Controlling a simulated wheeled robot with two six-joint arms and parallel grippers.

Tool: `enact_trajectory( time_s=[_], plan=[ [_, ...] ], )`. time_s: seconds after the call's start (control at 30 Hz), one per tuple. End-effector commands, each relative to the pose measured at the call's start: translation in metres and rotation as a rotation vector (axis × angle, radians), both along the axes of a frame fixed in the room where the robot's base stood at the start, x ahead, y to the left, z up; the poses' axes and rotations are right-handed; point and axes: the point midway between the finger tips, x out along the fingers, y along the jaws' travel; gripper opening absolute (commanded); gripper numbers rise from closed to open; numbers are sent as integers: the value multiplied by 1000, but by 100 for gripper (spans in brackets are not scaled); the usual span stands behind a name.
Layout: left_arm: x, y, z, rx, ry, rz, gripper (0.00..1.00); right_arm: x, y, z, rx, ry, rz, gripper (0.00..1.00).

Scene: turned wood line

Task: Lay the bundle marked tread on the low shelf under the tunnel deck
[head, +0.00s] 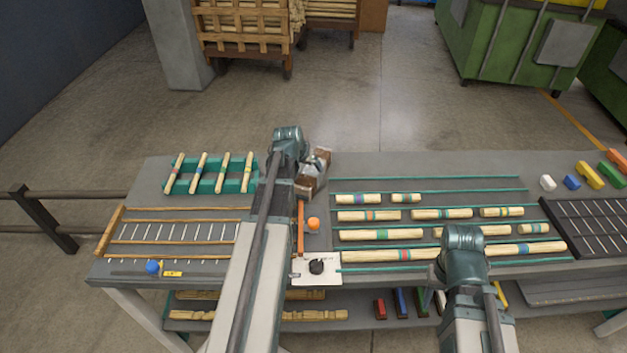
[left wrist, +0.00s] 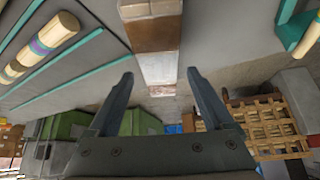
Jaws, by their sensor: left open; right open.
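A block-shaped bundle (head: 307,186) with brown ends and a pale middle band lies at the back of the bench, right of my left arm. It also shows in the left wrist view (left wrist: 152,35), ahead of my left fingertips. I cannot read a tread mark on the bundle. The low shelf (head: 362,322) runs under the bench and is partly hidden by my arms. I cannot make out which part is the tunnel deck. My right arm shows over the front right, but its fingers are hidden.
The bench holds rows of banded turned pieces (head: 382,235) between teal rails, a teal rack (head: 241,187) of spindles, and a dark slotted tray (head: 590,225). Wooden lengths (head: 315,315) and coloured blocks (head: 380,308) occupy parts of the shelf. An orange ball (head: 313,224) is near my left arm.

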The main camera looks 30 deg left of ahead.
Motion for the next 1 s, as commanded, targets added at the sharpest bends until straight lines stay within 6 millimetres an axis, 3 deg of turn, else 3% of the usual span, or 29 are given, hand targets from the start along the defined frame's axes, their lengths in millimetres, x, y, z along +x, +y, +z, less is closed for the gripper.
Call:
enact_trajectory(
  time_s=[0.03,0.1,0.47,0.8,1.0],
  plan=[
    [7,2,-15,0,0,0,85,0,0,-15,0,0,0,50],
    [12,2,-23,0,0,0,85,0,0,-23,0,0,0,50],
    [20,3,-30,0,0,0,85,0,0,-30,0,0,0,50],
    [47,6,-65,1,0,-1,85,0,0,-65,0,0,0,50],
    [50,6,-67,0,0,0,85,0,0,-67,0,0,0,50]
  ],
)
